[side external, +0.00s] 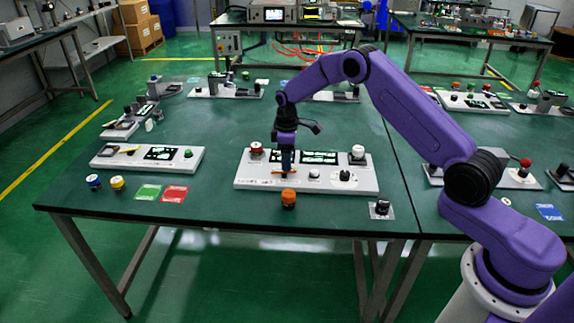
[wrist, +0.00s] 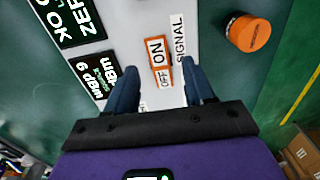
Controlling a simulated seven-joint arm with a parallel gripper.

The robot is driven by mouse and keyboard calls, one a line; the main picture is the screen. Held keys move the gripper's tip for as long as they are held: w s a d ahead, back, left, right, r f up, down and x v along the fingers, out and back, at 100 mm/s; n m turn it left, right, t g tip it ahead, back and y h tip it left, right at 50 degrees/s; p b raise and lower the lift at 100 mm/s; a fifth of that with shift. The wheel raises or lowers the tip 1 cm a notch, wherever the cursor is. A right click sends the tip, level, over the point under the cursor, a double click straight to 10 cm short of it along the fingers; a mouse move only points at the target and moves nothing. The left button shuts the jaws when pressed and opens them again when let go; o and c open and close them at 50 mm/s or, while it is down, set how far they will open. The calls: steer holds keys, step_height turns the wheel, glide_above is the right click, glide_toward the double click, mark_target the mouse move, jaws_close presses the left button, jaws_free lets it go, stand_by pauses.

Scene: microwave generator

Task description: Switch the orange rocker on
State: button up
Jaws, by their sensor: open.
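The orange rocker (wrist: 163,75) is a small orange-framed switch marked ON and OFF, set in the white panel (wrist: 130,25). In the wrist view it lies between the fingers of my gripper (wrist: 160,68), which are open and hold nothing. In the side view my gripper (side external: 286,162) points down at the white panel (side external: 245,180), just over the rocker's orange edge (side external: 280,172), and hides part of it. I cannot tell whether the fingers touch the rocker, or which way it is tilted.
A SIGNAL label (wrist: 177,38) is beside the rocker, and a lit display (wrist: 95,80) is to its left. The panel carries a red knob (side external: 256,148) and a white knob (side external: 358,152). An orange knob (side external: 289,198) stands on the table in front.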

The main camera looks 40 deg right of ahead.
mark_target(307, 168)
steer(key=shift+f, duration=1.45)
jaws_close()
steer(key=shift+s+d+f+t+y, duration=0.1)
steer(key=shift+s+t+y, duration=0.1)
steer(key=shift+t+y, duration=0.5)
steer(key=shift+s+d+f+t+y, duration=0.1)
steer(key=shift+s+t+y, duration=0.05)
steer(key=shift+t+y, duration=0.5)
jaws_free()
steer(key=shift+d, duration=0.1)
